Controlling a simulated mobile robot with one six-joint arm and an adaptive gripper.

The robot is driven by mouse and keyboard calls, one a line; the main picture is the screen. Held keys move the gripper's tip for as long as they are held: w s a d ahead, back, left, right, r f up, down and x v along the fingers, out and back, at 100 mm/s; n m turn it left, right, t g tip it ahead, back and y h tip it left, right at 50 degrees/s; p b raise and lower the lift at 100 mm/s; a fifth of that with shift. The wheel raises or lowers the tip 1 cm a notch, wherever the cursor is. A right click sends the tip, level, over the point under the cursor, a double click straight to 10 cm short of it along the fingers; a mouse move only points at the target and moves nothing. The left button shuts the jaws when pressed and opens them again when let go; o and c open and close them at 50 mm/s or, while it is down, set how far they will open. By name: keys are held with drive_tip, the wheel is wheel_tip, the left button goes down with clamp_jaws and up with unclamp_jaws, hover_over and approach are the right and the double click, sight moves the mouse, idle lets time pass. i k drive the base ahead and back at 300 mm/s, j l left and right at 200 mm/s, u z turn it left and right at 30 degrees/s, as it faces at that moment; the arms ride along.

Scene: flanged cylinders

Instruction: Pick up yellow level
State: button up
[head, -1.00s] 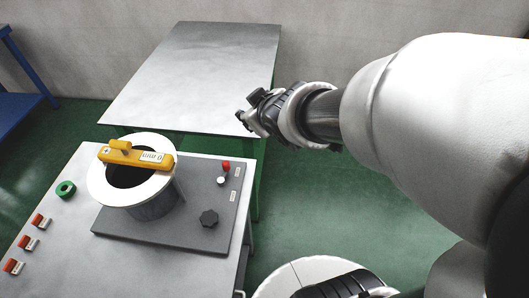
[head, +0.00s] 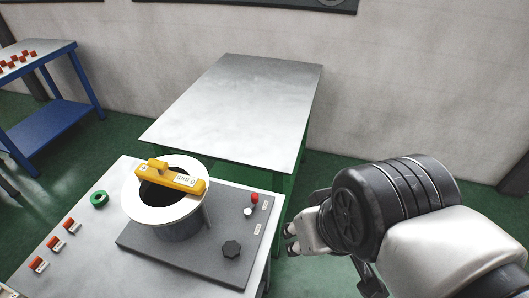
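The yellow level (head: 176,179) lies across the white flange of an upright cylinder (head: 139,207), over its dark opening. It has a raised yellow knob at its left end and a pale label on its side. My gripper (head: 291,239) is at the right, beyond the right edge of the near table and well apart from the level. It is small and partly hidden behind my wrist, so its opening is not clear. No object shows in it.
A green ring (head: 99,198) and several red-and-white pieces lie left. An empty metal table (head: 240,110) stands behind; a blue table (head: 50,122) is far left.

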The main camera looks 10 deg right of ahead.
sight(156, 171)
drive_tip(key=j+u, duration=0.1)
drive_tip(key=u, duration=0.7)
